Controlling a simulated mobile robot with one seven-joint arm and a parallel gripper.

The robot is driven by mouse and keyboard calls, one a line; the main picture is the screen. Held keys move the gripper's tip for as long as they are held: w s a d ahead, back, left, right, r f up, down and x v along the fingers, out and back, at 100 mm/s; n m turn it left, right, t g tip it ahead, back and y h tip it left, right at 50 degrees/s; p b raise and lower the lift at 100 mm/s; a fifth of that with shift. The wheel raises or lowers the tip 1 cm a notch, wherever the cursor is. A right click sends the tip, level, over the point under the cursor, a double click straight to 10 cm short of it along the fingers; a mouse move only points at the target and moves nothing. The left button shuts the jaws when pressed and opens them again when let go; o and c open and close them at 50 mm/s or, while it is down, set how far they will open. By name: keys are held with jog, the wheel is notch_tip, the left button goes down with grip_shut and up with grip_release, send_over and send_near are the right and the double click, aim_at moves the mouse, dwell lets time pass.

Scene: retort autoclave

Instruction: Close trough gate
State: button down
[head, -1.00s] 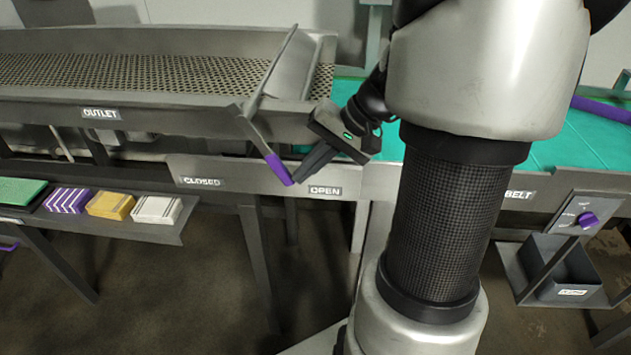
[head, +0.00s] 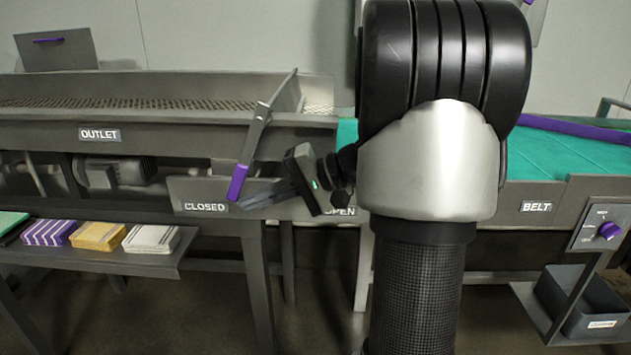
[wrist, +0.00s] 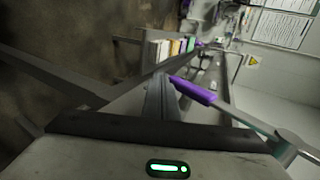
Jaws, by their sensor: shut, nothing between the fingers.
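The trough gate lever (head: 255,135) is a grey bar with a purple handle (head: 237,182) at its lower end. The handle hangs between the CLOSED label (head: 205,207) and the OPEN label, nearer to CLOSED. My gripper (head: 242,203) is shut and empty, with its fingertips beside the lower right of the handle. In the wrist view the purple handle (wrist: 193,90) lies just right of the shut fingers (wrist: 158,98); I cannot tell whether they touch. My gripper partly covers the OPEN label (head: 340,211).
The perforated trough (head: 120,103) with its OUTLET label runs along the left. A shelf (head: 150,262) below holds colored pads. The green belt (head: 555,155), a purple knob (head: 608,231) and a grey bin (head: 580,305) stand at the right.

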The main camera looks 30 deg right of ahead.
aim_at(235, 196)
jog(key=shift+w+a+r, duration=0.25)
jog(key=shift+w+a, duration=0.3)
jog(key=shift+a, duration=0.25)
jog(key=shift+w+a+r, duration=0.25)
jog(key=shift+w+a, duration=0.3)
jog(key=shift+a, duration=0.2)
jog(key=shift+f+b, duration=0.1)
jog(key=shift+b, duration=0.2)
